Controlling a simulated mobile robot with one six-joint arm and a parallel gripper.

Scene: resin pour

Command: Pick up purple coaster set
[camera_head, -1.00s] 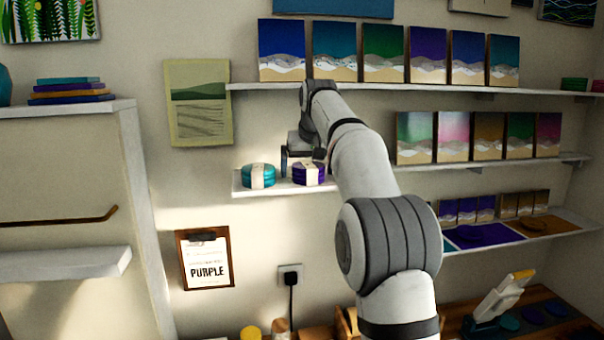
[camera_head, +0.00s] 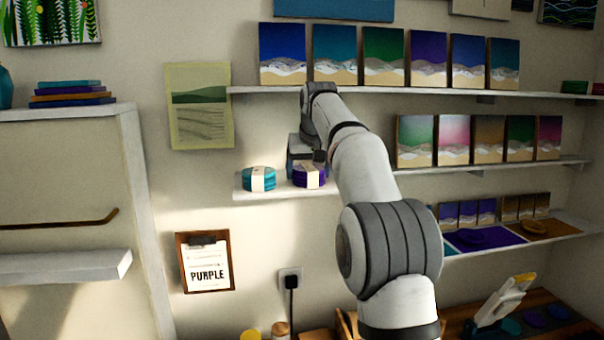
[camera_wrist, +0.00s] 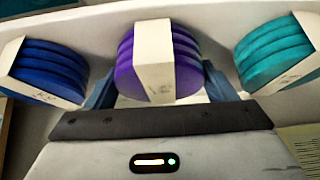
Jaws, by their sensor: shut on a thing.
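The purple coaster set (camera_head: 302,177) is a stack of round purple discs with a pale paper band, on the small middle shelf (camera_head: 268,190). In the wrist view the purple set (camera_wrist: 187,62) sits centred between the two fingers of my gripper (camera_wrist: 158,88). The fingers are shut on its sides. In the head view my gripper (camera_head: 306,160) is at the set, and my arm hides its right part. I cannot tell whether the set is lifted off the shelf.
A teal coaster set (camera_head: 259,179) stands just left of the purple one. A blue coaster set (camera_wrist: 45,70) is on its other side, hidden in the head view. A long shelf (camera_head: 400,90) with paintings runs above. A clipboard (camera_head: 207,262) reading PURPLE hangs below.

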